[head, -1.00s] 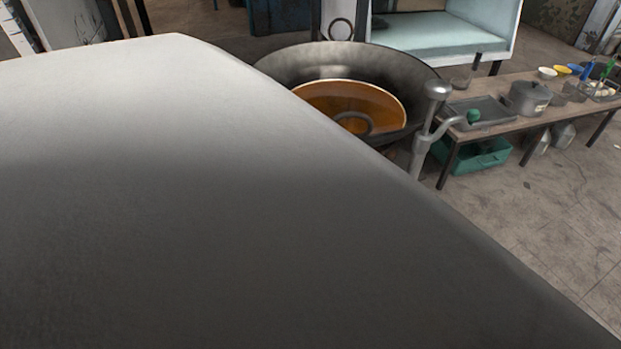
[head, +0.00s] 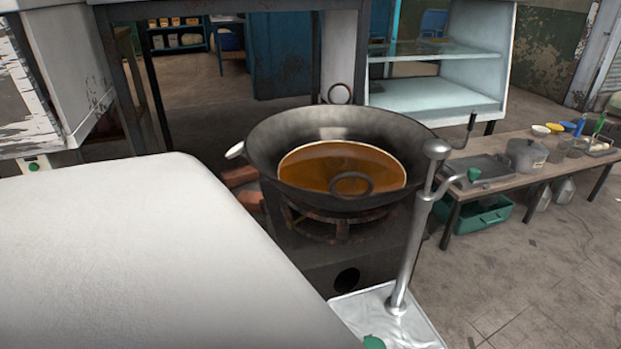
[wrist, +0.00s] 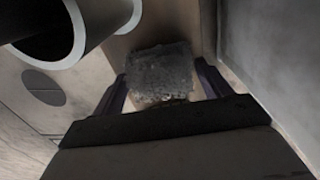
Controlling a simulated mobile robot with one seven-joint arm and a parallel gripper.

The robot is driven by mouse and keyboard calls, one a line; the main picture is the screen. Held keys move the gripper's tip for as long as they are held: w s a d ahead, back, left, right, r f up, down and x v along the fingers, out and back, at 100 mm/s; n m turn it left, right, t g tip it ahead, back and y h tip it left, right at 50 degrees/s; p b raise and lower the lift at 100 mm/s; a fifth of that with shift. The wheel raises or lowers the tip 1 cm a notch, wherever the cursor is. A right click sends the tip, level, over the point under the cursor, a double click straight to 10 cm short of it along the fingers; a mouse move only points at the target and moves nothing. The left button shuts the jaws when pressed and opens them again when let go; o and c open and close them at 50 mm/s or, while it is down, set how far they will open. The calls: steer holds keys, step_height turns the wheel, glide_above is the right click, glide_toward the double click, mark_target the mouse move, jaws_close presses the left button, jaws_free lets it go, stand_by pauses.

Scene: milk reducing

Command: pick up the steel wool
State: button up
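The steel wool (wrist: 160,72) is a rough, dark grey block in the wrist view. It sits between the two fingers of my gripper (wrist: 161,70), which appear to touch its left and right sides. My gripper looks shut on it. A light brown surface shows behind and below it, and I cannot tell whether the steel wool rests on that surface. The head view shows neither the steel wool nor my gripper.
In the wrist view, a metal tube end (wrist: 45,30) is at upper left and a grey wall (wrist: 280,70) close on the right. In the head view, a large wok (head: 265,150) stands on a stove. A low table (head: 490,195) with pots stands right.

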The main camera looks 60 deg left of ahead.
steer(key=c, duration=0.3)
step_height(320, 180, up, 20)
steer(key=p, duration=0.5)
steer(key=o, duration=0.4)
steer(key=shift+c, duration=1.2)
steer(key=shift+s, duration=0.1)
